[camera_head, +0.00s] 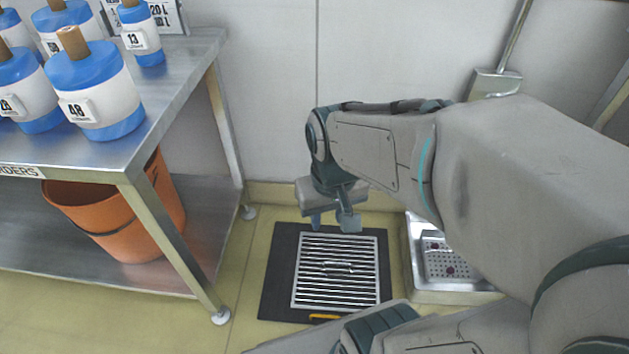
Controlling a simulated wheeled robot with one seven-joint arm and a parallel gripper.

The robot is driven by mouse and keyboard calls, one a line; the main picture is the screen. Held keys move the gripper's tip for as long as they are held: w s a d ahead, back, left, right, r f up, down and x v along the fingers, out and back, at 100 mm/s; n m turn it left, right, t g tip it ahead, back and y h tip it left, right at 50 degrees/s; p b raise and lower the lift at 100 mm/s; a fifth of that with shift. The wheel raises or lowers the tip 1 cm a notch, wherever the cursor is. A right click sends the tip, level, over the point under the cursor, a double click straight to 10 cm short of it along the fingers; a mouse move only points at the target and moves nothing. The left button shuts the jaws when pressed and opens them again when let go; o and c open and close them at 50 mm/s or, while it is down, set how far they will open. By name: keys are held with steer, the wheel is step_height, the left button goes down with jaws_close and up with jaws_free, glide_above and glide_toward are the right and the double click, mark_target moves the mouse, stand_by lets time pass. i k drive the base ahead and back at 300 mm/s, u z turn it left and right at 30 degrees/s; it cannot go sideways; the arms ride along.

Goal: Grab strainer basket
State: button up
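The strainer basket (448,264) is a perforated metal tray with reddish bits on it. It sits in the steel floor basin (418,292) at the right, and my arm hides part of both. My gripper (333,221) points down above the back edge of a slatted metal grate, to the left of the basin. Its two fingers are apart and nothing shows between them. It is clear of the strainer basket.
The slatted grate (336,290) with a small handle lies on a black mat (276,285), with a yellow strip at its front. A steel table (170,110) with blue-and-white containers stands left, an orange bucket (125,222) on its lower shelf. A dustpan-like tool (494,84) leans at the wall.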

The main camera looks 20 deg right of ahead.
mark_target(435, 261)
steer(key=k, duration=1.3)
steer(key=z, duration=0.55)
steer(key=i, duration=0.5)
steer(key=z, duration=0.7)
steer(key=i, duration=0.6)
steer(key=z, duration=0.3)
steer(key=k, duration=0.65)
steer(key=u, duration=0.45)
steer(key=i, duration=0.7)
